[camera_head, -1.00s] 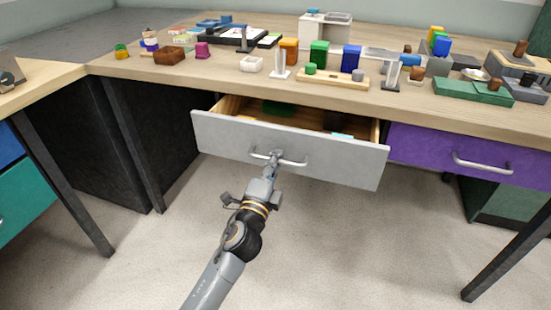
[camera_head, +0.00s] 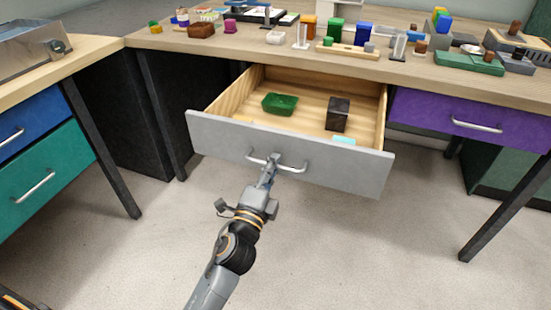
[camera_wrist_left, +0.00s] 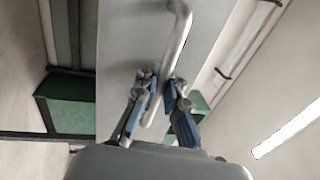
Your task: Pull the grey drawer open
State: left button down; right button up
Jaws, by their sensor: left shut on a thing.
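The grey drawer (camera_head: 340,170) stands well out from under the wooden desk, its inside open to view. Its bar handle (camera_head: 292,168) is on the middle of the front. My left gripper (camera_head: 268,165) is shut on this handle from the front. In the left wrist view the blue-padded fingers of my left gripper (camera_wrist_left: 160,98) sit on either side of the metal handle (camera_wrist_left: 178,45), against the grey drawer front (camera_wrist_left: 122,45). My right gripper is not in view.
Inside the drawer lie a green tray (camera_head: 280,103), a dark block (camera_head: 338,112) and a light blue item (camera_head: 343,140). A purple drawer (camera_head: 470,118) is shut to the right. Blocks and stands cover the desk top. The floor (camera_head: 330,250) in front is clear.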

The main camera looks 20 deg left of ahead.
pick_arm(q)
jog(key=shift+s+f, duration=0.15)
jog(key=shift+s, duration=0.2)
jog(key=c, duration=1.4)
grip_release()
jog(key=shift+c, duration=0.2)
jog(key=s+f, duration=0.1)
jog(key=s, duration=0.6)
jog(key=shift+s+a+f, duration=0.15)
jog(key=shift+f, duration=0.05)
